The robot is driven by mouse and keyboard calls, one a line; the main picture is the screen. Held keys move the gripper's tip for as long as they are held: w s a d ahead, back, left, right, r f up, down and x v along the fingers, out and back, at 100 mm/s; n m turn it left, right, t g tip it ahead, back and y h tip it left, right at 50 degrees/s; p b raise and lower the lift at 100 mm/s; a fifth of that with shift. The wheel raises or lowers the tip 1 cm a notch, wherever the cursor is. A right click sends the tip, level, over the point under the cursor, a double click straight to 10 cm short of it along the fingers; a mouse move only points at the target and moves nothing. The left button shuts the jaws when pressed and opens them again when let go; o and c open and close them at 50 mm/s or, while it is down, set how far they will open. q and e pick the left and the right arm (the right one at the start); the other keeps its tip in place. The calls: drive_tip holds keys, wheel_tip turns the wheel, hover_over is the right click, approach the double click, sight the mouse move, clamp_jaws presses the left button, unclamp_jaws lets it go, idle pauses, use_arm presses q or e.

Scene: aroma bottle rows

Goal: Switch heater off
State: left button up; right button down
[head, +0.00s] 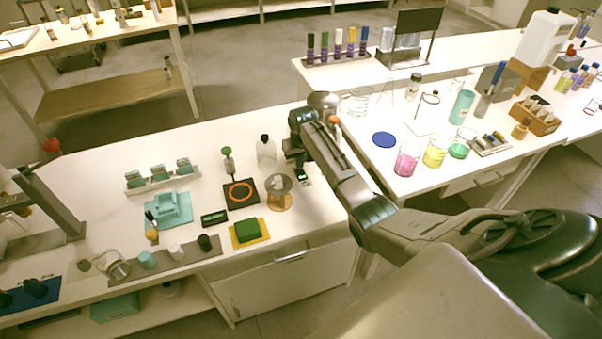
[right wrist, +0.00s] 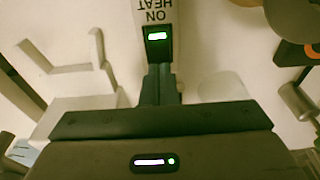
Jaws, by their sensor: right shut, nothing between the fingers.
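The heater switch box (head: 304,180) is a small white block on the bench, right of the hotplate. In the right wrist view its label reads "HEAT ON" upside down, with a lit green light on the dark switch (right wrist: 157,37). The hotplate (head: 241,193) is a black square with a glowing orange ring; its edge also shows in the right wrist view (right wrist: 312,51). My right gripper (head: 295,156) is shut and empty, its fingertips (right wrist: 158,70) right beside the switch's dark end. I cannot tell whether they touch it. My left gripper is out of view.
A clear bottle (head: 266,150) stands close left of my right gripper. A glass vessel on an amber stand (head: 279,199) stands just in front. A green block on a yellow pad (head: 248,232) lies near the edge. Colored beakers (head: 407,160) stand on the right bench.

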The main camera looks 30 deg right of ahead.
sight(300, 171)
drive_tip(key=shift+s+f+b, duration=0.1)
drive_tip(key=shift+f+b, duration=0.4)
drive_tip(key=shift+f, duration=0.7)
idle(0.4)
drive_tip(key=shift+r+p, duration=0.65)
drive_tip(key=shift+p, duration=0.25)
wheel_tip(300, 171, up, 6)
drive_tip(key=p, duration=0.6)
drive_tip(key=shift+f, duration=0.1)
drive_tip(key=shift+f, duration=0.1)
